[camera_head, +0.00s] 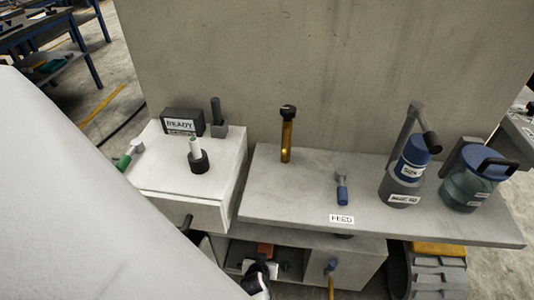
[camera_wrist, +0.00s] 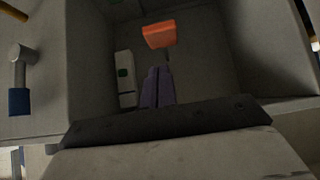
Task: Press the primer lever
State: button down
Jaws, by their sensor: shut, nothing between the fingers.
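An orange-red lever-like block (camera_head: 265,250) shows in the open bay under the shelf. It also shows at the top of the wrist view (camera_wrist: 158,36). No label on it can be read, so I cannot tell for certain that it is the primer lever. My gripper (camera_head: 262,266) is at the front of this bay in the head view. In the wrist view my dark fingers (camera_wrist: 159,72) are together, empty, and point toward the orange block. A small gap seems to show between them; contact cannot be told. The block's lower mount is mostly hidden.
The FEED shelf (camera_head: 290,205) overhangs the bay. A white-and-green piece (camera_wrist: 125,80) lies inside. Bay walls stand close on both sides.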

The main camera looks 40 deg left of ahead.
jog(key=x, duration=0.9)
jog(key=shift+w+a+f+b, duration=0.1)
jog(key=shift+w+f+b, duration=0.1)
jog(key=shift+b, duration=0.2)
